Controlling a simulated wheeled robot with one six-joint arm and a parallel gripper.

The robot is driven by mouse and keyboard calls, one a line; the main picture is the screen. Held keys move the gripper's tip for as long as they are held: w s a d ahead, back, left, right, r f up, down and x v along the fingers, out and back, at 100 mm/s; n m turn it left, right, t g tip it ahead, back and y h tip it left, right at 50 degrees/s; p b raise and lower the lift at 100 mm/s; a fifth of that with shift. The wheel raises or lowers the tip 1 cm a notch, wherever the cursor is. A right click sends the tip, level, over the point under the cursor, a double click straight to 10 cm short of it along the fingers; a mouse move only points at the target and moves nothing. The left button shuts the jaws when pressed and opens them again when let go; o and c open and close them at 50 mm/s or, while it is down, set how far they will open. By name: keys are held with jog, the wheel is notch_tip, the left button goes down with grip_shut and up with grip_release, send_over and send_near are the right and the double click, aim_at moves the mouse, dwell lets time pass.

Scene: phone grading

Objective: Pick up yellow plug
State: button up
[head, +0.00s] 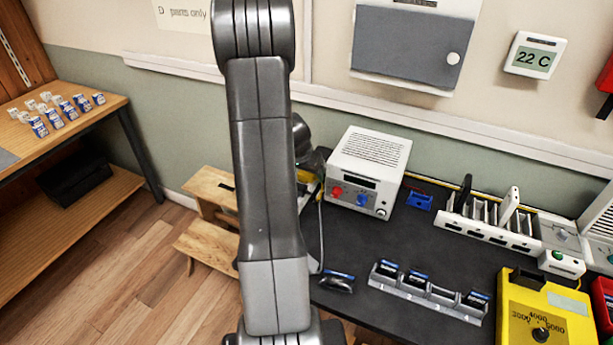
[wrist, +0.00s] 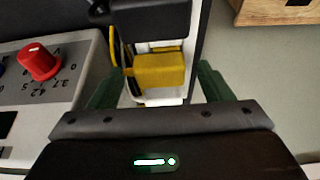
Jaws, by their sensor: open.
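The yellow plug (wrist: 158,70) is a small block in the middle of the wrist view, in front of a white surface and below a dark block. A bit of yellow, likely the same plug (head: 305,177), shows just right of my arm in the head view. My gripper (wrist: 156,84) is open. One green finger stands to the left of the plug and one to the right, with gaps visible on both sides. I cannot tell how deep the plug lies between the fingers. In the head view my arm hides most of the gripper.
A white power supply (head: 368,165) with red and blue knobs stands close to the right of the plug; its red knob (wrist: 39,62) shows at left in the wrist view. A wooden step stool (head: 212,187) is at left. The dark bench (head: 365,240) holds a battery tray (head: 425,292).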

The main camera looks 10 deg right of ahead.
aim_at(306, 174)
jog(key=c, duration=1.2)
notch_tip(306, 174, up, 10)
jog(key=shift+r, duration=0.1)
